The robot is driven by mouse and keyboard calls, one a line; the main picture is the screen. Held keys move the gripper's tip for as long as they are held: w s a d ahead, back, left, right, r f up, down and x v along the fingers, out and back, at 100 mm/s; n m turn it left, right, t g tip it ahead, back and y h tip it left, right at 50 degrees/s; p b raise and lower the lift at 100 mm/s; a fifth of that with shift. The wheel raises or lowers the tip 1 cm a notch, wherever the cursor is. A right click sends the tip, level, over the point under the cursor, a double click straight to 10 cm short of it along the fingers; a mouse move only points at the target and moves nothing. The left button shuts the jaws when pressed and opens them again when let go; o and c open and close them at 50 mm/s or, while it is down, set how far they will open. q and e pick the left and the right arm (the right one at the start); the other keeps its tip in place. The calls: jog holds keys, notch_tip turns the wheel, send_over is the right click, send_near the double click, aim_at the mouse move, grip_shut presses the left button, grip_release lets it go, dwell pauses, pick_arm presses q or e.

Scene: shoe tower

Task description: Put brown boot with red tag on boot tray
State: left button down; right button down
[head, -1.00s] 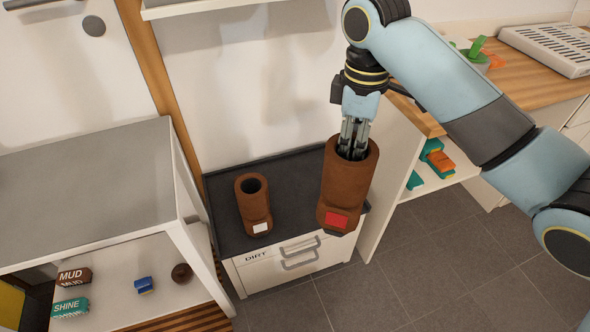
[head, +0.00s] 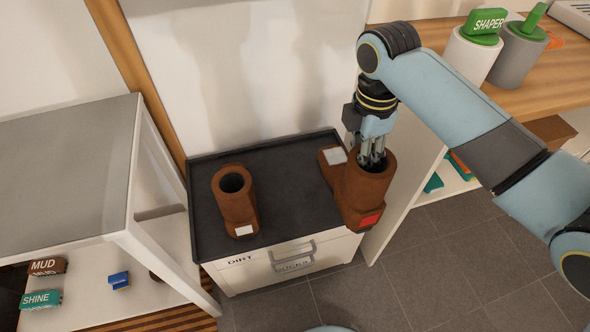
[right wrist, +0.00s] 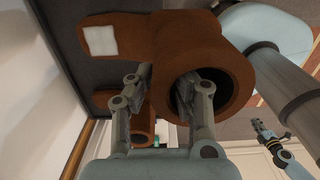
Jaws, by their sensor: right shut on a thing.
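The brown boot with red tag (head: 368,190) is held in my right gripper (head: 373,160) at the right front corner of the dark boot tray (head: 285,178). In the right wrist view one finger is inside the shaft of this boot (right wrist: 237,62) and the other is outside. I cannot tell whether the boot touches the tray. A brown toe-like part with a white patch (head: 335,156) shows just behind it; whether it belongs to this boot is unclear. A brown boot with a white tag (head: 236,205) stands on the tray's left. A small gripper (right wrist: 262,128), probably my left, shows in the wrist view.
The tray lies on a white drawer unit (head: 240,275) marked DIRT. A wooden counter (head: 525,90) with lidded canisters is at right. The tray's middle is bare.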

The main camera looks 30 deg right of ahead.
jog(key=b, duration=0.4)
send_over(322, 159)
notch_tip(322, 159, down, 6)
jog(key=shift+f, duration=0.2)
notch_tip(322, 159, down, 4)
jog(key=shift+f+b, duration=0.1)
jog(key=shift+b, duration=0.95)
jog(key=shift+r, duration=0.2)
jog(key=shift+f, duration=0.1)
jog(key=c, duration=1.2)
grip_release()
jog(key=shift+c, duration=0.2)
notch_tip(322, 159, up, 12)
jog(key=p, duration=0.4)
jog(key=shift+a, duration=0.1)
